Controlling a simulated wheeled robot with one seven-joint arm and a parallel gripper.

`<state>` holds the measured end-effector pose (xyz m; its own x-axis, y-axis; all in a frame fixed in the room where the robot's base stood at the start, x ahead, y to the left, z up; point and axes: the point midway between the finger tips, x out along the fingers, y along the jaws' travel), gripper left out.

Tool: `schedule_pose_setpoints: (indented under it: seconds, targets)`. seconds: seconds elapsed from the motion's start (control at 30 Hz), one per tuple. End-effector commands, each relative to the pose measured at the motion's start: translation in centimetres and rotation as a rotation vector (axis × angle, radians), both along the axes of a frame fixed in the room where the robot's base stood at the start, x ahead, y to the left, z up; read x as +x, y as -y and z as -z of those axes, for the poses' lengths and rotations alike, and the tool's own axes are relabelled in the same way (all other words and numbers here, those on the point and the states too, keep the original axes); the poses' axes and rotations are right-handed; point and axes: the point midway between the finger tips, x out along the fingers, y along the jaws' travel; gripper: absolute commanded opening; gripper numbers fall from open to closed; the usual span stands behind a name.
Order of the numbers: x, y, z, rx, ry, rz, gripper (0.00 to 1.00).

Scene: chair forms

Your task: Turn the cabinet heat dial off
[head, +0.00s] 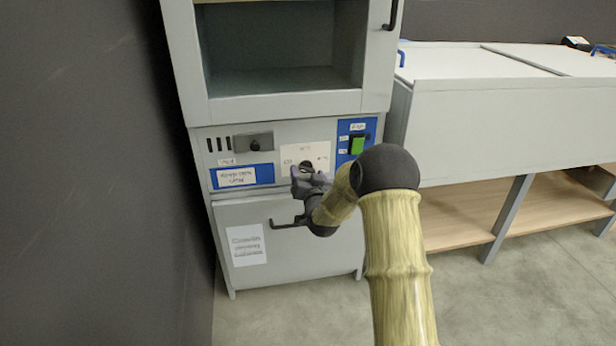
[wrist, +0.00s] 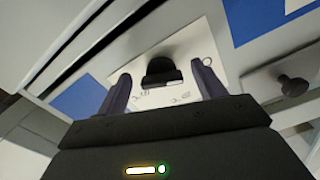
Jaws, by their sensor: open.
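The heat dial (wrist: 162,72) is a black knob on a white plate (wrist: 205,28) on the cabinet's control panel. In the head view the plate (head: 318,153) shows, with the dial (head: 306,165) mostly hidden behind my gripper. My gripper (wrist: 160,85) is open. Its two fingers stand on either side of the dial in the wrist view, with gaps showing. I cannot tell how deep the fingertips reach. In the head view my gripper (head: 308,176) is in front of the panel. The grey cabinet (head: 290,108) stands against the dark wall.
A green switch (head: 357,146) on a blue plate is right of the dial. A second black knob (head: 255,145) is to the left. A dark handle (head: 288,222) juts from the lower door. The dark wall (head: 90,170) closes the left side.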

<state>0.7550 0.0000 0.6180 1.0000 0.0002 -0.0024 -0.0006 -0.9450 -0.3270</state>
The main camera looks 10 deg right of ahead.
Motion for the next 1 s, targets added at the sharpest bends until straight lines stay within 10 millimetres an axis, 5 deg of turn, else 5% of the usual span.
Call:
schedule_pose_setpoints:
  seconds: [0.37,1.0]
  targets:
    - [-2.7,0.0,-0.3,0.0,0.0,0.0,0.69]
    - [-13.9,0.0,-0.1,0.0,-0.004,0.0,0.69]
